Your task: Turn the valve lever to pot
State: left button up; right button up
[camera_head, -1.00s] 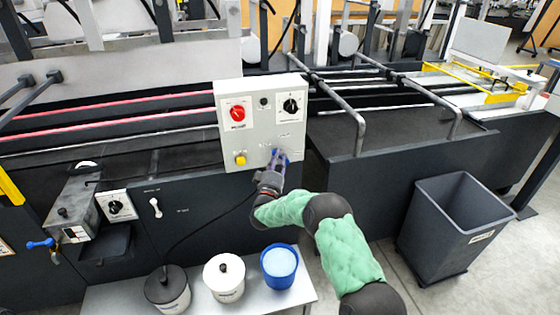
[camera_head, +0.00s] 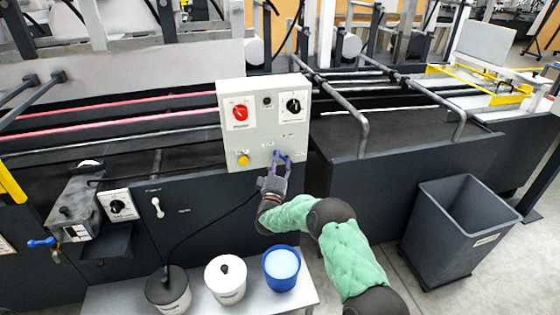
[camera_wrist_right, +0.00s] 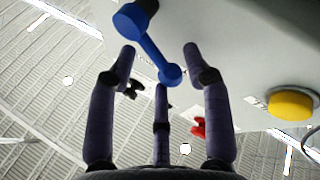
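A blue valve lever (camera_head: 281,155) sits low on the front of the light grey control box (camera_head: 262,110). In the right wrist view the same lever (camera_wrist_right: 150,45) slants from upper left down to its lower right end. My right gripper (camera_head: 279,165) is just below the box, at the lever. In the right wrist view its fingers (camera_wrist_right: 160,58) stand spread apart, with the lever's lower end between them and no clear grip. Contact with the lever cannot be told. The labels around the lever are too small to read. My left gripper is not in view.
The box also carries a red knob (camera_head: 240,113), a black knob (camera_head: 293,106) and a yellow button (camera_head: 243,159). Another blue-handled valve (camera_head: 42,243) is at far left. White, black-lidded and blue pots stand on a low bench (camera_head: 125,297). A grey bin (camera_head: 458,225) stands right.

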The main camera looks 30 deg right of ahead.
jog(key=shift+w+r, duration=0.1)
jog(key=shift+a, duration=0.1)
jog(key=v, duration=1.2)
dwell(0.4)
jog(key=a+f+n+g+y+p, duration=0.1)
jog(key=a+f+y, duration=0.25)
jog(key=f, duration=0.25)
jog(key=a+f+g+y, duration=0.1)
jog(key=a+f+y, duration=0.1)
jog(key=f+y, duration=0.4)
jog(key=s+a+f+g+y+p, duration=0.1)
jog(key=s+a+f+g+y, duration=0.1)
jog(key=s+a+f+g, duration=0.3)
jog(key=s+a+f+y, duration=0.2)
jog(key=s+a+f, duration=0.1)
jog(key=f, duration=0.4)
jog(key=s+a+f+m+g+y, duration=0.1)
jog(key=s+a+f+g, duration=0.1)
jog(key=s, duration=0.7)
jog(key=s+a+f+m+g+y+p, duration=0.1)
jog(key=s+a+g, duration=0.3)
jog(key=s, duration=0.5)
jog(key=s+a+f+m+g+y, duration=0.1)
jog(key=s+a+f+g+y, duration=0.1)
jog(key=s, duration=0.7)
jog(key=shift+s+a+f+m+g, duration=0.2)
jog(key=shift+a+f+m+g, duration=0.2)
jog(key=shift+a+f+g, duration=0.6)
